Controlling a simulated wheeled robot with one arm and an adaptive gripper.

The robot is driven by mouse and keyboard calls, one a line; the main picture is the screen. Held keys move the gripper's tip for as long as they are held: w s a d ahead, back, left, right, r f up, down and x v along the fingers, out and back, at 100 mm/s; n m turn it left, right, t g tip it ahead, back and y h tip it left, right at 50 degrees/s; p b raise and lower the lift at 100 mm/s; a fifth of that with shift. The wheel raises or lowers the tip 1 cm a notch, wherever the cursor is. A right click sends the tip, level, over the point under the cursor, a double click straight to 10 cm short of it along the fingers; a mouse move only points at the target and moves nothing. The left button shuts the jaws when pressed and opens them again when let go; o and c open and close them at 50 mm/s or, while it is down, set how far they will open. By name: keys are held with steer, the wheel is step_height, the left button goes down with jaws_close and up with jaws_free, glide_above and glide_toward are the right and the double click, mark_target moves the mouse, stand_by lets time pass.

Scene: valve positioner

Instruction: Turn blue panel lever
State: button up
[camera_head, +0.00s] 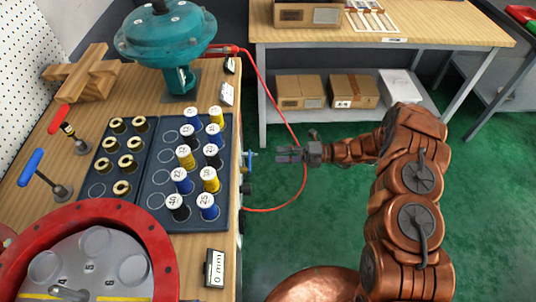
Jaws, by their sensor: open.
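A small blue lever (251,155) sticks out from the front side of the wooden bench, beside the dark tray. My gripper (281,155) is just to its right, pointing left at it. The fingers look apart from the lever, though the gap is small. The jaws are open with nothing visible between them. A larger blue-handled lever (31,167) stands on the bench top at the far left, well away from my gripper.
A red-handled lever (60,118) stands behind the larger blue one. A dark tray (150,215) holds several spools. A red hose (300,135) loops from the teal actuator (167,35) past my gripper. A red-rimmed round fixture (150,235) is at front left. Green floor is clear.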

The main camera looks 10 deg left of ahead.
steer(key=shift+v, duration=1.2)
steer(key=s+d+r+n+g+h+p, duration=0.15)
steer(key=s+r+n+h, duration=0.25)
steer(key=s+r+n, duration=0.6)
steer(key=s+d+r+n+g+h+p, duration=0.15)
steer(key=s+r+n+h, duration=0.25)
steer(key=s+r+n, duration=0.55)
steer(key=s+d+r+n+t+h, duration=0.2)
steer(key=s+d+r+n+h, duration=0.2)
steer(key=s+d+n, duration=0.3)
steer(key=s+d+r+n+t+h+p, duration=0.1)
steer(key=s+d+r+n+t+h, duration=0.2)
steer(key=s+d+n, duration=0.4)
steer(key=s+d+r+h, duration=0.1)
steer(key=d+h, duration=0.1)
steer(key=d, duration=0.1)
steer(key=shift+s+d+r+h, duration=0.2)
steer(key=shift+r+h, duration=0.1)
steer(key=shift+r, duration=0.05)
